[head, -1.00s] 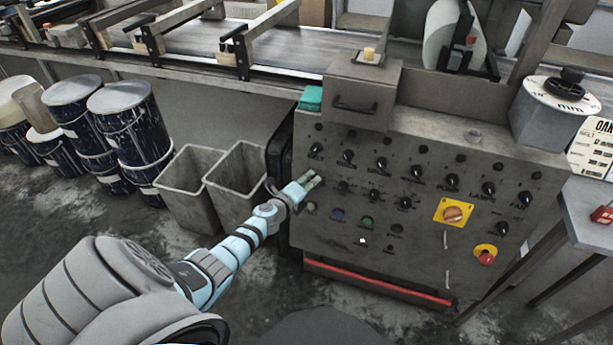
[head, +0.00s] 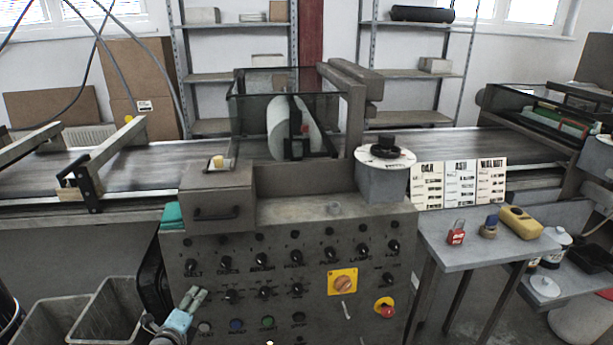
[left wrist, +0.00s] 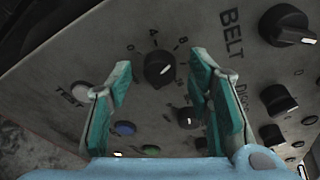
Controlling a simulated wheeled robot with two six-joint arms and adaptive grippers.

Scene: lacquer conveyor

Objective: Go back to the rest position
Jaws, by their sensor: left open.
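My left gripper (head: 193,299) is at the lower left of the control panel (head: 215,265) in the head view, in front of its left side. In the left wrist view, its two teal-padded fingers (left wrist: 163,95) are apart with nothing between them. A black knob (left wrist: 159,69) on the panel shows beyond the gap between the fingers; I cannot tell whether a finger touches the panel. The BELT knob (left wrist: 287,25) is at the upper right of the left wrist view. My right gripper is in neither view.
Two grey bins (head: 105,310) stand left of the panel. A side table (head: 470,255) at right holds a red padlock (head: 456,233) and a yellow device (head: 521,222). The conveyor (head: 150,170) runs behind the panel.

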